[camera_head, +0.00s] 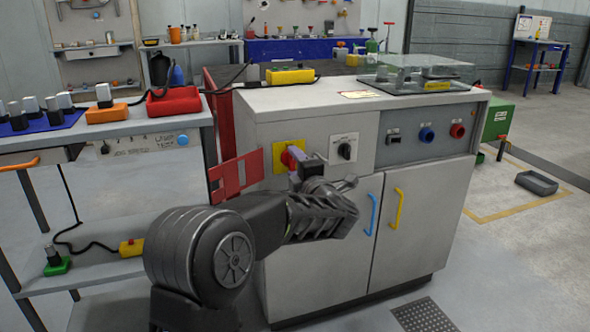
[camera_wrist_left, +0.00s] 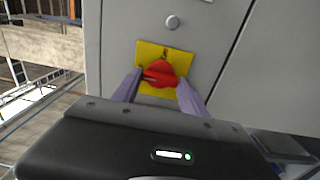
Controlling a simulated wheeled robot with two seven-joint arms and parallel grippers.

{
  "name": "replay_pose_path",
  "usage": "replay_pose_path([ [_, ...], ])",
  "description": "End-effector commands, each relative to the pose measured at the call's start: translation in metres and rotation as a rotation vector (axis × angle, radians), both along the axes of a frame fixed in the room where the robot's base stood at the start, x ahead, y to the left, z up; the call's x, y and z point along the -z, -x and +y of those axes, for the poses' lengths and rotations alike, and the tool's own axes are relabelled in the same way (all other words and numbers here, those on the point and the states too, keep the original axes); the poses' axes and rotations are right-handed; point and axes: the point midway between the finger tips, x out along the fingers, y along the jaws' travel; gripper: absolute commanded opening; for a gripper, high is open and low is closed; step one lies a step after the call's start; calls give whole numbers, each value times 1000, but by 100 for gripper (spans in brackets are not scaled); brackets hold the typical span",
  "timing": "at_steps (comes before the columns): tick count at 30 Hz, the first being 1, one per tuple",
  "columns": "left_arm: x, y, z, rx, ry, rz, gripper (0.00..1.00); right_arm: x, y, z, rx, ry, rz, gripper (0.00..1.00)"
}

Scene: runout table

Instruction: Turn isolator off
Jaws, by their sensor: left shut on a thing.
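The isolator is a red rotary handle (camera_wrist_left: 160,74) on a yellow plate (camera_wrist_left: 178,56) on the cabinet front. In the head view the red handle (camera_head: 287,160) and yellow plate (camera_head: 296,146) are partly hidden by my left gripper (camera_head: 296,168). My left gripper also shows in the left wrist view (camera_wrist_left: 158,86), with its two purple-grey fingers on either side of the red handle. It is shut on the handle. The handle looks slightly tilted from horizontal in the wrist view. My right gripper is not in view.
A black selector knob (camera_head: 345,151) is right of the isolator. A red slotted plate (camera_head: 237,175) stands out at the cabinet's left edge. Blue (camera_head: 373,214) and yellow (camera_head: 397,208) door handles sit below. A side table (camera_head: 110,131) with control boxes stands left.

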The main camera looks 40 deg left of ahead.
Motion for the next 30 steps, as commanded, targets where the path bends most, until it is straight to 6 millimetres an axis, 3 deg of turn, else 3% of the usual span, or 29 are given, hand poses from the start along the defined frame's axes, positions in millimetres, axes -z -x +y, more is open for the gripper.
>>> replay_pose_path([
  [10,1,0,0,1,3,-1,10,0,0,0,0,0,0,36],
  [11,1,0,0,1,3,-1,52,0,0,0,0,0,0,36],
  [18,0,0,0,1,2,-1,71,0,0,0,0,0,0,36],
  [30,-1,4,-7,2,3,-1,72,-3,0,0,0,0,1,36],
])
